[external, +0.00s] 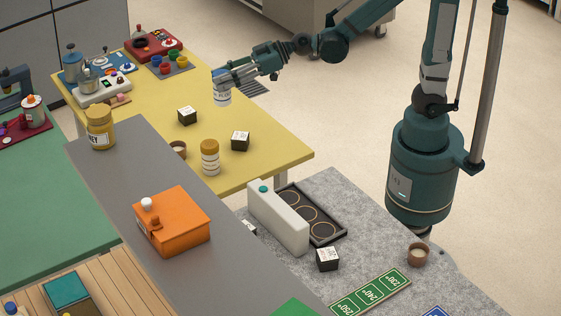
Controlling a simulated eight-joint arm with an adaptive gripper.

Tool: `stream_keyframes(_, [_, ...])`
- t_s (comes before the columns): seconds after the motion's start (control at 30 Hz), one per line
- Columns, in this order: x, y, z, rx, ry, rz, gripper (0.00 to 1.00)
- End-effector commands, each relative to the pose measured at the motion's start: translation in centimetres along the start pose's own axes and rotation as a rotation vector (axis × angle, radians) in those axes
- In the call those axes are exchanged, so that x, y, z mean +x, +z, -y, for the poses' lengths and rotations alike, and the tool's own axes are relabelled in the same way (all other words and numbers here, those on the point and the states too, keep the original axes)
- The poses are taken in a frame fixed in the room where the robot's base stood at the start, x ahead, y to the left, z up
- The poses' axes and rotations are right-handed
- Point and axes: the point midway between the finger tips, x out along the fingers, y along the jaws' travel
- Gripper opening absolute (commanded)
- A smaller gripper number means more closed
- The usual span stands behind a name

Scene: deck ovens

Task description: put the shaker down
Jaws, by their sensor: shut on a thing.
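My gripper (221,84) is above the far right part of the yellow table (270,148). It is shut on a small white container with dark lettering (222,99), which looks like the shaker. The container is about upright, and its top is hidden by the fingers. I cannot tell whether its base touches the table or hangs just above it. A similar white jar with an orange-brown cap (209,157) stands near the table's front edge.
Two dark cubes with white tops, one left (187,116) and one right (240,140), stand on the yellow table. A brown cup (178,149) and a honey jar (100,128) are nearer. Bare yellow surface lies around.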

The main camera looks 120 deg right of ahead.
Motion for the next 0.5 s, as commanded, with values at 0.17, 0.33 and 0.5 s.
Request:
stream_keyframes(0.17, [0.9, 1.2, 6.9, -0.044, -0.151, -0.001, 0.23])
stream_keyframes(0.33, [0.9, 2.1, 13.4, -0.092, -0.300, 0.000, 0.23])
stream_keyframes(0.5, [0.2, 2.9, 19.9, -0.139, -0.456, 0.000, 0.23])
